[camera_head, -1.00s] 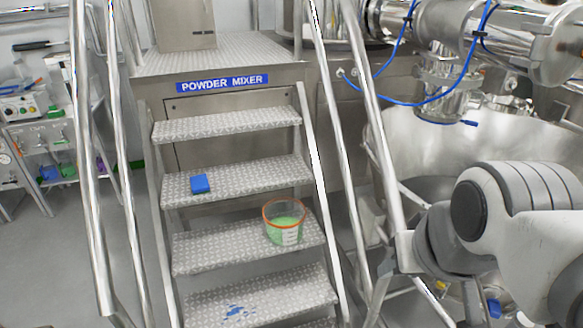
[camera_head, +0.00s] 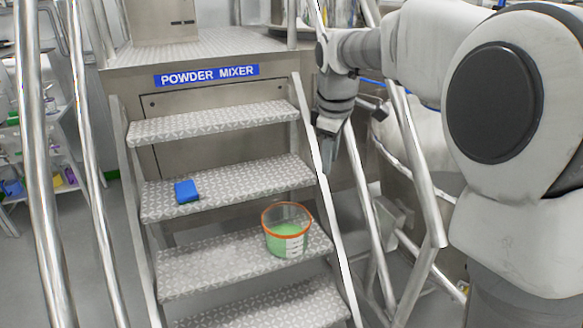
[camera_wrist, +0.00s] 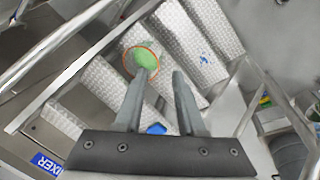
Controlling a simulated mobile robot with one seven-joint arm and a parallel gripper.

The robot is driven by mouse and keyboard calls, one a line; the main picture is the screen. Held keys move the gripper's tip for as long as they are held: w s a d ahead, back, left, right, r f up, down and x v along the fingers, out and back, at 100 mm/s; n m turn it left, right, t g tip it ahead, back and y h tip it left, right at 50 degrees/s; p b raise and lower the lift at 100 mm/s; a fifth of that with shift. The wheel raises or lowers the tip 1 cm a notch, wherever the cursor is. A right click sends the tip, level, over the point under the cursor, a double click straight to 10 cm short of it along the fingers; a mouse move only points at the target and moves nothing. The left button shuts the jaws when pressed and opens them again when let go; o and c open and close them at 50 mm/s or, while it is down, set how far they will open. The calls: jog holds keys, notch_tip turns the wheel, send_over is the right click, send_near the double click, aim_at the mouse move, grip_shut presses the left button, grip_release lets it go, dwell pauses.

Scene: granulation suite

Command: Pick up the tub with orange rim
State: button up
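The tub with orange rim (camera_head: 287,231) stands upright on a lower metal stair tread, near its right end. It is clear, holds something green and has a white label. In the wrist view the tub (camera_wrist: 139,61) shows beyond the tip of the left finger, apart in depth as far as I can tell. My gripper (camera_wrist: 164,75) is open with nothing between its fingers. In the head view my gripper (camera_head: 327,160) hangs at the right side of the stairs, above and to the right of the tub, by the handrail.
A blue block (camera_head: 187,191) lies on the tread above the tub's. Metal handrails (camera_head: 412,165) flank the stairs, the right one close to my arm. A "POWDER MIXER" sign (camera_head: 207,75) marks the platform edge. The tub's tread is clear to its left.

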jog(key=w+a+f+n+b, duration=0.3)
jog(key=w+f+n, duration=0.1)
jog(key=w+f, duration=0.4)
jog(key=n+g+b, duration=0.2)
jog(key=n+b, duration=0.4)
jog(key=b, duration=0.2)
send_over(294, 256)
notch_tip(294, 256, down, 33)
jog(key=shift+f+b, duration=1.05)
jog(key=shift+f, duration=1.65)
jog(key=shift+c, duration=0.3)
grip_shut()
jog(key=shift+r, duration=0.15)
